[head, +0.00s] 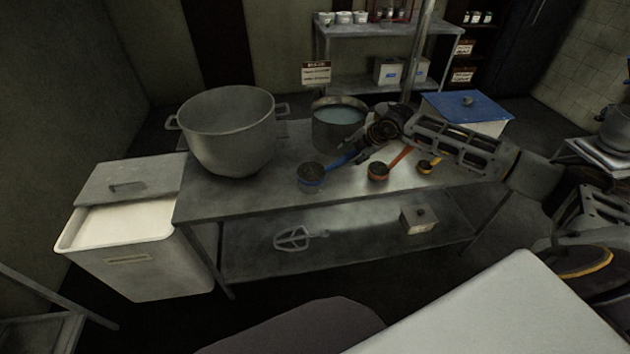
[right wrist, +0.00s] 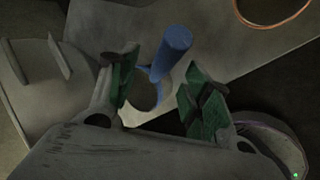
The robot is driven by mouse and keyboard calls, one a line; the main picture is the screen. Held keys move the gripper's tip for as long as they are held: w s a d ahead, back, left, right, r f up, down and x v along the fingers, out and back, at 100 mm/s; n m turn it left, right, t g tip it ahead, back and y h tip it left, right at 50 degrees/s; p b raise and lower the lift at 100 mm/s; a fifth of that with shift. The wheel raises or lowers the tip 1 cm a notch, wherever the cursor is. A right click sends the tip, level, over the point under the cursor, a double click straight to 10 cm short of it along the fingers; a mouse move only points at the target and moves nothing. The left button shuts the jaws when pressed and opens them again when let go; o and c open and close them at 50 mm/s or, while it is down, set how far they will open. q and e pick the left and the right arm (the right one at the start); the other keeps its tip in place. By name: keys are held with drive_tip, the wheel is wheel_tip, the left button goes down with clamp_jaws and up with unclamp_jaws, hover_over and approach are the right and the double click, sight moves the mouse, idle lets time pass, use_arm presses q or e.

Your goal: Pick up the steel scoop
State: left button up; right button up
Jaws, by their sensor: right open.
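I cannot tell for sure which is called the steel scoop; the blue-handled one has a round metal bowl. My right gripper (head: 367,148) is over the table at the far end of the blue handle. In the right wrist view the open fingers (right wrist: 160,82) stand either side of the blue handle (right wrist: 172,52). I cannot tell whether they touch it. My left gripper is not in view.
A blue-lidded box (head: 466,104) is behind my right arm. A white bin (head: 135,240) stands left. A whisk-like beater (head: 293,237) and small box (head: 419,218) are on the lower shelf.

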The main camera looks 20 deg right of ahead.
sight(346, 158)
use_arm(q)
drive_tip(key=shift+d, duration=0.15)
use_arm(e)
drive_tip(key=shift+w+a+f, duration=0.1)
drive_tip(key=shift+w+f, duration=0.2)
drive_tip(key=shift+f, duration=0.1)
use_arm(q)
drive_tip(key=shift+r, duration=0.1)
use_arm(e)
drive_tip(key=shift+f, duration=0.1)
drive_tip(key=shift+p+x, duration=0.5)
drive_tip(key=shift+x, duration=2)
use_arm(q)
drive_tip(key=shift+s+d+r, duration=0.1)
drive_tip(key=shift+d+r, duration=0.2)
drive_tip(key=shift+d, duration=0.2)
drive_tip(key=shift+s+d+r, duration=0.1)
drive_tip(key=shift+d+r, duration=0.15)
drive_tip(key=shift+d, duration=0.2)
use_arm(e)
drive_tip(key=shift+s+f, duration=0.1)
drive_tip(key=shift+s, duration=0.1)
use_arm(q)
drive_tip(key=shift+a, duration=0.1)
